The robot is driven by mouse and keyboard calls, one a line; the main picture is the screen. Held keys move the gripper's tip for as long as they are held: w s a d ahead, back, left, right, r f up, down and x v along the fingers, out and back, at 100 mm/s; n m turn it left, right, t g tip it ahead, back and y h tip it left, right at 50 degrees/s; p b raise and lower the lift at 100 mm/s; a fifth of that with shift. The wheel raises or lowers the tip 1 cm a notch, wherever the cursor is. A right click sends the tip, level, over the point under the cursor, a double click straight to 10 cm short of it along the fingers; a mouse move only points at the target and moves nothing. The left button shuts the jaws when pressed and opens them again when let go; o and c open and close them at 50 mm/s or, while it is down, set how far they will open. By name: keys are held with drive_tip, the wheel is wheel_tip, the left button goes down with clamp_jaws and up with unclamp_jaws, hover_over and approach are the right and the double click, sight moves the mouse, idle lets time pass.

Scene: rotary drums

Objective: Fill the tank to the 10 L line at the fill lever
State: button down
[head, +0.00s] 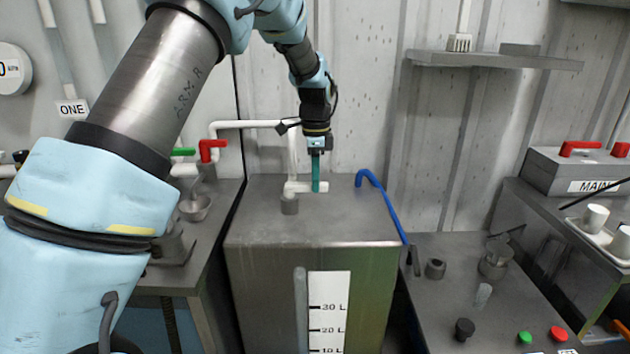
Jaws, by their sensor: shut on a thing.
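The tank (265,228) is a grey steel box in the middle of the head view. Its white scale (329,285) shows lines for 30 L, 20 L and, at the bottom edge, 10 L. A grey sight tube (300,305) runs beside the scale; I cannot make out a liquid level in it. A teal upright lever (316,175) stands at the end of the white pipe fitting (298,187) above the tank top. My gripper (318,152) points down over the tank and is shut on the upper end of this teal lever. The fingertips are too small to see clearly.
Red (211,148) and green (183,151) valve handles sit on piping to the left. A blue hose (388,205) bends over the tank's right edge. The right bench (440,285) holds small cups and red and green buttons. A wall shelf (490,61) is upper right.

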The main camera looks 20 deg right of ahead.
drive_tip(key=c, duration=0.7)
unclamp_jaws()
drive_tip(key=shift+r, duration=0.1)
wheel_tip(320, 180, up, 11)
drive_tip(key=b, duration=0.2)
drive_tip(key=shift+b, duration=0.4)
drive_tip(key=shift+f, duration=0.2)
